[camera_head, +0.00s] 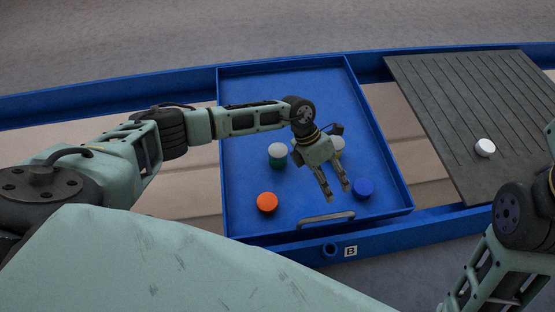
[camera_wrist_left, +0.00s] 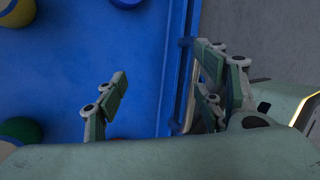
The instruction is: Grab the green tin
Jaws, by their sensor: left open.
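The green tin (camera_head: 278,163) has a white top and stands upright in the blue tray, left of my left gripper in the head view. In the left wrist view a dark green side, likely the same tin (camera_wrist_left: 22,128), shows at the lower left edge, partly cut off. My left gripper (camera_head: 338,190) is open and empty. Its fingers point down toward the tray front, between the orange and blue tins and apart from the green tin. The open fingers also show in the left wrist view (camera_wrist_left: 160,70). My right gripper is out of view; only part of that arm shows.
An orange tin (camera_head: 267,202) and a blue tin (camera_head: 362,188) stand near the front of the blue tray (camera_head: 290,90). A pale-topped tin (camera_head: 339,143) is partly hidden behind my left gripper. A white tin (camera_head: 485,148) is on the ridged grey board (camera_head: 450,110). The tray's back is clear.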

